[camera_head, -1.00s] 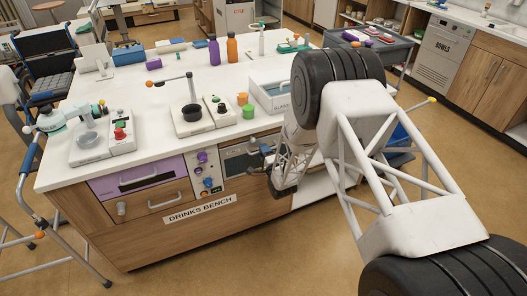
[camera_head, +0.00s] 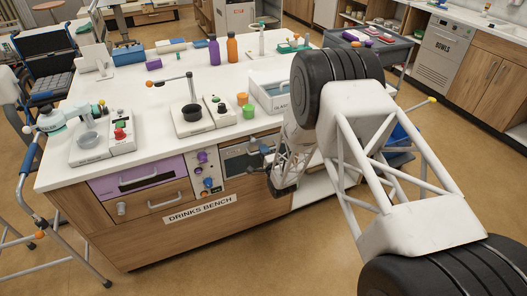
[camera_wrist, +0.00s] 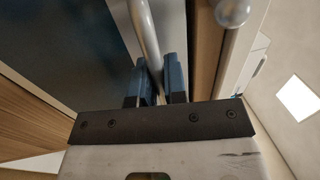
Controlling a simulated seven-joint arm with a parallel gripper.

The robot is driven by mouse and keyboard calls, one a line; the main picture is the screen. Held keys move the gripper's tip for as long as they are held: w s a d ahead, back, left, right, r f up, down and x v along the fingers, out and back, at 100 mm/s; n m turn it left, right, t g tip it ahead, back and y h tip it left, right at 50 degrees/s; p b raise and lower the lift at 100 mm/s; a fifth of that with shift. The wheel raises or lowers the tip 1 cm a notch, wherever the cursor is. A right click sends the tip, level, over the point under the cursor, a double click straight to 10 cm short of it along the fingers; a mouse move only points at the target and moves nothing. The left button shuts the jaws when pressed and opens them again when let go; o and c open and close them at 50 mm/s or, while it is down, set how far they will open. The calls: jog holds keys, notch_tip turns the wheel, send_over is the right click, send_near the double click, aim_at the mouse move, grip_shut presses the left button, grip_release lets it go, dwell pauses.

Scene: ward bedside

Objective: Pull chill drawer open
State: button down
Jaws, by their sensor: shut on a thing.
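My gripper (camera_head: 267,160) is at the front of the drinks bench, at a dark-fronted unit (camera_head: 238,164) in a pale frame. In the wrist view, the two blue fingers of my gripper (camera_wrist: 158,72) are shut on a pale bar handle (camera_wrist: 144,32), which runs between them. The dark front (camera_wrist: 65,45) lies to the left of the handle. I cannot read a label naming the chill drawer. In the head view my gripper and arm hide part of the unit and its handle.
A purple drawer (camera_head: 137,178) and a wooden drawer (camera_head: 153,199) are to the left, beside a panel of coloured knobs (camera_head: 206,171). A rounded metal knob (camera_wrist: 232,11) is close to my fingers. The floor before the bench (camera_head: 240,255) is clear.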

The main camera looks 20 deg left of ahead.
jog(key=r+v, duration=0.2)
jog(key=v, duration=0.8)
jog(key=r+v, duration=0.1)
jog(key=v, duration=0.9)
jog(key=shift+s+d+r, duration=0.3)
jog(key=shift+s+d, duration=0.2)
jog(key=c, duration=1.2)
grip_release()
jog(key=shift+s+d, duration=0.1)
jog(key=shift+v, duration=3.75)
